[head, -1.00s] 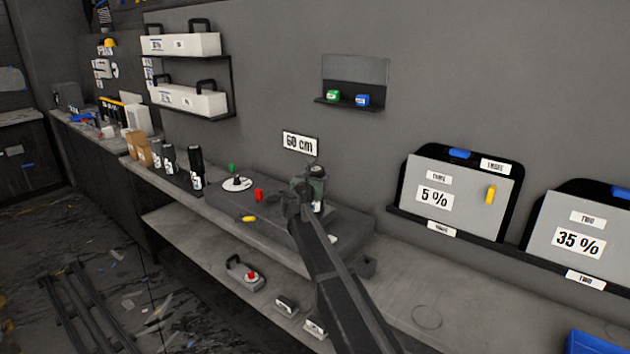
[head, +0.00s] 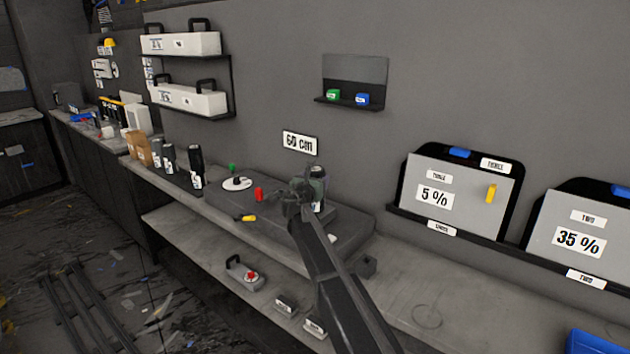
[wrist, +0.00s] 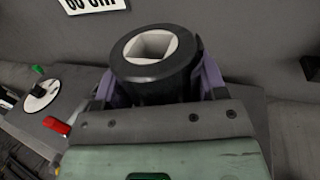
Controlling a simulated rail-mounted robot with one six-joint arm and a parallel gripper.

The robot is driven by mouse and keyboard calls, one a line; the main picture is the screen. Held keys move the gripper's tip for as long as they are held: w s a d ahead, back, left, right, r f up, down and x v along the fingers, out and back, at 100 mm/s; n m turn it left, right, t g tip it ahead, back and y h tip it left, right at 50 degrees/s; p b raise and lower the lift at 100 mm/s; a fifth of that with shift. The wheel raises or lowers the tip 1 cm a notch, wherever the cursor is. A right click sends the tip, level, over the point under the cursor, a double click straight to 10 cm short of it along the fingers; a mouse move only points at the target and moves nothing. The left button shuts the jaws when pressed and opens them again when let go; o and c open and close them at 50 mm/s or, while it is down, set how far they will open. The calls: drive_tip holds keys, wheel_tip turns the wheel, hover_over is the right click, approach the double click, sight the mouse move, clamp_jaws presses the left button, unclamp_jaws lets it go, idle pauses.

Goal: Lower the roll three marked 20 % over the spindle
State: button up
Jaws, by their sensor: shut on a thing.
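My gripper (wrist: 150,90) is shut on a dark upright roll, which also shows in the head view (head: 318,174). In the wrist view the roll (wrist: 155,72) has a pale core with a squarish hole facing up, with purple jaw parts at both sides. Its label cannot be read. A pale round disc (head: 237,184) with a short dark post, seemingly the spindle, is on the raised bench platform to the left of my gripper. The disc also shows at the left of the wrist view (wrist: 41,95). The roll is apart from it.
A red piece (head: 258,194), a yellow piece (head: 246,218) and a green knob (head: 232,167) are around the disc. Several dark rolls (head: 196,167) stand farther left. A "60 cm" sign (head: 300,143) is on the wall behind. The bench at right (head: 460,305) is mostly clear.

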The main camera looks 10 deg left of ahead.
drive_tip(key=o, duration=1.2)
drive_tip(key=v, duration=1.1)
drive_tip(key=s+d+f+m+g+h+p, duration=0.1)
drive_tip(key=s+d+f+m+g, duration=0.45)
drive_tip(key=s+d+m, duration=0.4)
drive_tip(key=s+d+f+m+g+h, duration=0.1)
drive_tip(key=s+d+f+m+g, duration=0.5)
drive_tip(key=m, duration=0.6)
drive_tip(key=s+d+f+m+g+y, duration=0.1)
drive_tip(key=s+d+m+g+y, duration=0.1)
drive_tip(key=s+d+m, duration=0.2)
drive_tip(key=s+d+m+g+y+p, duration=0.1)
drive_tip(key=s+d, duration=0.4)
drive_tip(key=s, duration=0.6)
drive_tip(key=s+d+f+m+g+y+p, duration=0.1)
drive_tip(key=s+d+m+g+y, duration=0.2)
drive_tip(key=s+d+m, duration=0.2)
drive_tip(key=shift+s+d+f+m, duration=0.1)
drive_tip(key=shift+s+f+m, duration=0.05)
drive_tip(key=shift+s+m, duration=0.4)
drive_tip(key=shift+s+d+f+m, duration=0.15)
drive_tip(key=shift+s+m, duration=0.15)
drive_tip(key=shift+s, duration=0.4)
